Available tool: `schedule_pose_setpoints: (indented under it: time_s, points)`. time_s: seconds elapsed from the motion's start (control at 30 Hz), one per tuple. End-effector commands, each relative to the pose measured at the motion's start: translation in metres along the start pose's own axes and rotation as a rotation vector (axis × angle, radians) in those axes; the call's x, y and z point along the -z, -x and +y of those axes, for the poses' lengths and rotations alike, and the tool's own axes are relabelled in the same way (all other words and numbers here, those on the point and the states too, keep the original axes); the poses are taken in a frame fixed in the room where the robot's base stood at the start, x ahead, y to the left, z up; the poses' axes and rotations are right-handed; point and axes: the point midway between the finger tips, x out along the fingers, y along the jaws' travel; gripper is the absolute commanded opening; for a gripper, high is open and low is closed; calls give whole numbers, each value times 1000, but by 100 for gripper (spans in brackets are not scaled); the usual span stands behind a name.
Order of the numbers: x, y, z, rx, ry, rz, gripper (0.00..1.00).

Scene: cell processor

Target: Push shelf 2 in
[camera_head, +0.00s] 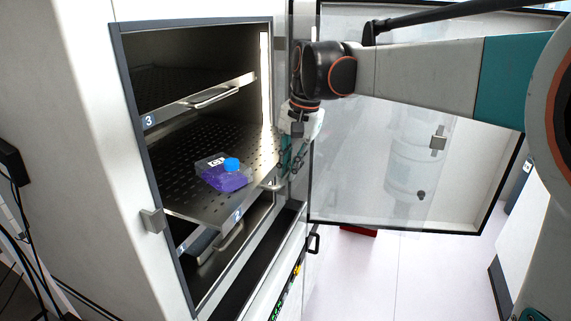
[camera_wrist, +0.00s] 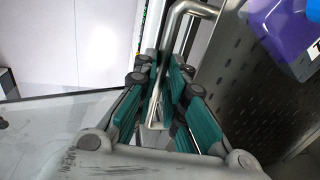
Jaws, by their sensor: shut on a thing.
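Shelf 2 (camera_head: 193,140), a perforated metal tray with a "2" label at its front, is drawn part way out of the cabinet. A flask (camera_head: 230,182) with purple liquid and a blue cap lies on it; it also shows in the wrist view (camera_wrist: 284,32). My gripper (camera_head: 281,176) is at the front right of shelf 2. In the wrist view my gripper's teal fingers (camera_wrist: 163,90) are shut around the bar handle (camera_wrist: 190,10) of the shelf. The fingers hide part of the handle.
Shelf 3 (camera_head: 170,95) is above with its own handle, and another shelf (camera_head: 200,243) is below; both sit farther in. The cabinet's glass inner door (camera_head: 355,150) and white outer door (camera_head: 468,185) stand open at the right, beside my arm.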

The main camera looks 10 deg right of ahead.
Motion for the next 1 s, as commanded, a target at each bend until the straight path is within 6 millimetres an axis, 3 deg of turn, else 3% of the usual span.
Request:
schedule_pose_setpoints:
  time_s: [0.3,0.5,0.7,1.0]
  points:
    - [0,-14,-74,2,4,1,0]
    - [0,-21,-110,2,3,1,0]
    - [0,-25,-131,2,1,1,0]
    - [0,-26,-138,1,0,1,0]
